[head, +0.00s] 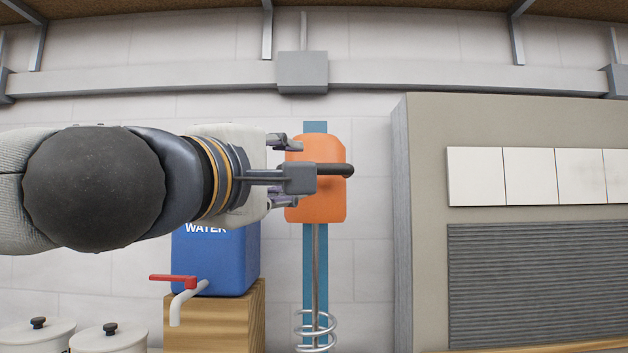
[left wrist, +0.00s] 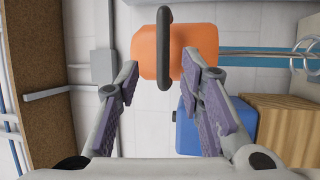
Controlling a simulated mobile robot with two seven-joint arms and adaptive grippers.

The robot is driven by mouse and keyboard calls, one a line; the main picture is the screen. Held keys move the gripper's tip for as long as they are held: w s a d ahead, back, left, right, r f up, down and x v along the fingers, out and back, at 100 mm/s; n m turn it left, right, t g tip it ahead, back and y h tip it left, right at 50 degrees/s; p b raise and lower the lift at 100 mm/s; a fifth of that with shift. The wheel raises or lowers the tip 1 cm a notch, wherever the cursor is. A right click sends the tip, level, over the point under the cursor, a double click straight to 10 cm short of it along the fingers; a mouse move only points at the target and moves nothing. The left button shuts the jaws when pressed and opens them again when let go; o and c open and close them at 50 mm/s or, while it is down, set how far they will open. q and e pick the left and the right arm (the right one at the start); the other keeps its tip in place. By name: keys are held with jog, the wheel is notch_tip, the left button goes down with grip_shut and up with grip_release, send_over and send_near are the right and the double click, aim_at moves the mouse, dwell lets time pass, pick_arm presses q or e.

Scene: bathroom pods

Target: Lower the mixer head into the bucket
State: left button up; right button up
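The mixer has an orange body (head: 330,205) with a dark bar handle (head: 338,170). Its metal shaft (head: 316,265) hangs upright to a coiled head (head: 316,330), cut by the lower picture edge. My left gripper (head: 287,168) comes in from the left, in front of the orange body. In the left wrist view my left gripper (left wrist: 164,64) is open, one finger on each side of the handle (left wrist: 164,50), and the orange body (left wrist: 145,52) lies behind. Neither finger is closed on the handle; touch cannot be told. No bucket is clearly visible below the coil. My right gripper is out of view.
A blue water container (head: 230,265) with a red-handled tap (head: 175,278) stands on a wooden block (head: 225,320). White lidded tubs (head: 110,338) are at the lower left. A beige panel wall (head: 425,250) stands to the right. A blue strip (head: 308,290) runs behind the shaft.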

pick_arm(q)
jog(key=x, duration=0.8)
jog(key=shift+w+d+f, duration=0.1)
jog(key=shift+w+f, duration=0.05)
jog(key=shift+w, duration=0.2)
grip_shut()
